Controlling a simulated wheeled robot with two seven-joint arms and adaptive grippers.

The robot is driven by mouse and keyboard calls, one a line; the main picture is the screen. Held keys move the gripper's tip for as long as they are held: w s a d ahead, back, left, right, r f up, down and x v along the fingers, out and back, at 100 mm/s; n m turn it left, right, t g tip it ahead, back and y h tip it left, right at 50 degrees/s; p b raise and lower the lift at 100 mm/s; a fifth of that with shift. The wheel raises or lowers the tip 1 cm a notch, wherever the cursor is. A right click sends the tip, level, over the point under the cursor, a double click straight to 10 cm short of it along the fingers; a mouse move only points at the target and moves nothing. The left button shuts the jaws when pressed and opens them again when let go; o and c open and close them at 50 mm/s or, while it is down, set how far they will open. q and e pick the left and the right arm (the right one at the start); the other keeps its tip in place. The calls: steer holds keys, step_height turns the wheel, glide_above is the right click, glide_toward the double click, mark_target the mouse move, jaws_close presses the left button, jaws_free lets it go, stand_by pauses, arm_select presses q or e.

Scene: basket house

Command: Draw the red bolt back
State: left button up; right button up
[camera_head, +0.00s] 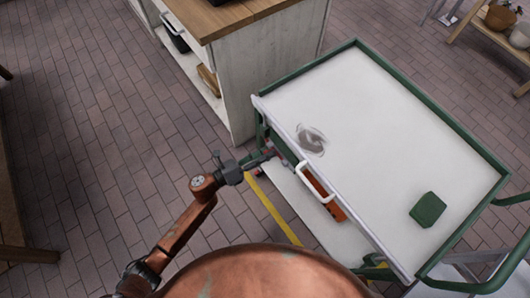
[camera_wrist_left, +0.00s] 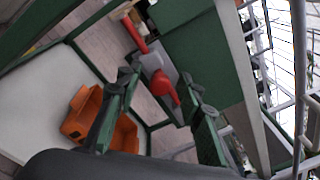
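The red bolt shows in the left wrist view as a round red knob (camera_wrist_left: 162,84) on a grey plate, with a red rod (camera_wrist_left: 133,33) beyond it. The plate is beside the dark green drawer front (camera_wrist_left: 198,52) of the cart. My left gripper (camera_wrist_left: 162,88) has its two fingers spread, with the knob seen between the tips; I cannot tell whether they touch it. In the head view my left gripper (camera_head: 264,157) is at the cart's near left corner and hides most of the bolt. My right gripper is not in view.
The cart has a white top (camera_head: 370,130) with a green rim, a green block (camera_head: 428,209) and a white drawer handle (camera_head: 313,182). An orange bin (camera_wrist_left: 85,112) sits on its lower shelf. A wooden-topped cabinet (camera_head: 235,22) stands close behind. Floor to the left is clear.

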arm_select(q)
steer(key=shift+c, duration=0.7)
jaws_close()
steer(key=shift+s, duration=0.1)
